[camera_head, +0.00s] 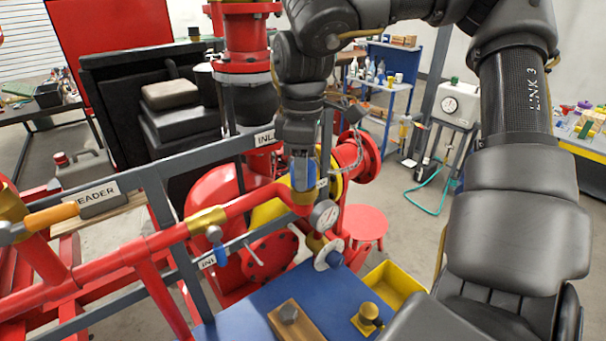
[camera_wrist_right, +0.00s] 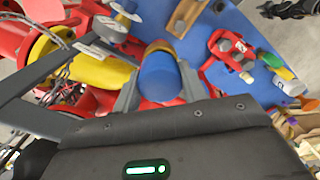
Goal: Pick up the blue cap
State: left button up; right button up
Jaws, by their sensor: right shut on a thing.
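The blue cap (camera_wrist_right: 158,78) shows in the right wrist view as a rounded blue piece between the two finger pads of my right gripper (camera_wrist_right: 158,88), with a brass ring (camera_wrist_right: 160,47) at its far end. In the head view my right gripper (camera_head: 303,172) points down above the upturned end of the red pipe (camera_head: 262,196). It is shut on the cap, and only a bit of blue shows between its fingers. I cannot tell whether the cap still touches the pipe end. My left gripper is not in view.
A pressure gauge (camera_head: 325,215) sits just below the gripper. Grey frame bars (camera_head: 160,215) cross at left. The blue bench top (camera_head: 325,290) holds a wooden block (camera_head: 296,322), a brass fitting (camera_head: 368,313) and a yellow bin (camera_head: 402,279). A red flange (camera_head: 365,157) stands close at right.

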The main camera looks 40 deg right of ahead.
jog(key=s+a+r+b, duration=0.4)
jog(key=s+a+r, duration=0.4)
jog(key=s+r, duration=0.3)
jog(key=shift+s+a+r, duration=0.2)
jog(key=shift+a+r, duration=0.05)
jog(key=shift+r, duration=0.3)
jog(key=shift+f, duration=0.1)
jog(key=shift+d+f+b, duration=0.1)
jog(key=shift+f+b, duration=0.15)
jog(key=shift+b, duration=0.15)
